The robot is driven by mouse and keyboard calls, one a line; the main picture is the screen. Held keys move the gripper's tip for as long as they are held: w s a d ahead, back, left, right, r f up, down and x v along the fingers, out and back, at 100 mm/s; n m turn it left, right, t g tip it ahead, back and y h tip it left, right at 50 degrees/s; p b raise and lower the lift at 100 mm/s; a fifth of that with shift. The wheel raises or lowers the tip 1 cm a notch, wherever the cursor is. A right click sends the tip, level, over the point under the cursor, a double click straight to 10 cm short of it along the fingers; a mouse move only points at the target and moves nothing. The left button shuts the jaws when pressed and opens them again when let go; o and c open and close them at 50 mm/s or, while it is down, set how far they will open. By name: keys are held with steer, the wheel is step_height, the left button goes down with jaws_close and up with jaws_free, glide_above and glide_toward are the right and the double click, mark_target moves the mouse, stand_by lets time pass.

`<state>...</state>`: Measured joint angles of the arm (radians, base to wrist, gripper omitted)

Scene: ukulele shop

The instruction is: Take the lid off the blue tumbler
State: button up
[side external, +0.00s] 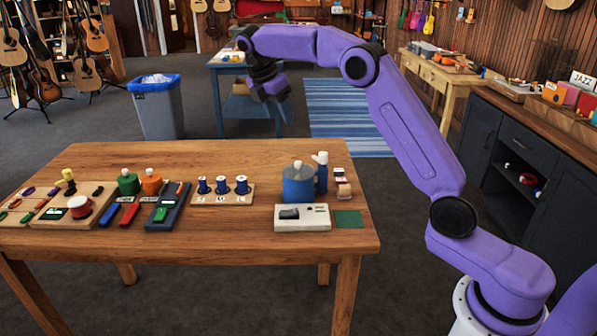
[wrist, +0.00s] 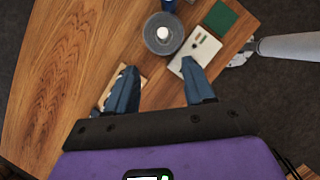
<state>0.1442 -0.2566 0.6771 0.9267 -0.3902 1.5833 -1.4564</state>
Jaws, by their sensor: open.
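A wide blue tumbler (side external: 299,189) stands upright on the wooden table, near its right end. Its grey lid (side external: 299,169) with a pale round knob sits on top. In the wrist view the lid (wrist: 153,44) shows from above, beyond my fingertips, and hides most of the body. A slimmer blue bottle (side external: 321,177) with a white top stands just to its right. My gripper (side external: 271,94) is in the air, well above the table and apart from the tumbler. In the wrist view my gripper (wrist: 159,68) has its two blue fingers wide apart with nothing held.
A white device (side external: 302,217) lies in front of the tumbler, beside a green square (side external: 348,218). A wooden rack of blue spools (side external: 222,191) stands to the left. Tools and pots crowd the table's left end. The table's front strip (side external: 190,245) is bare.

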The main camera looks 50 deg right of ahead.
glide_toward(298, 162)
step_height(298, 162, down, 2)
steer(key=d, duration=0.2)
steer(key=shift+a+x, duration=0.2)
steer(key=shift+x, duration=1.35)
steer(key=shift+a+x, duration=0.25)
steer(key=shift+x, duration=1.25)
steer(key=shift+f, duration=0.15)
jaws_close()
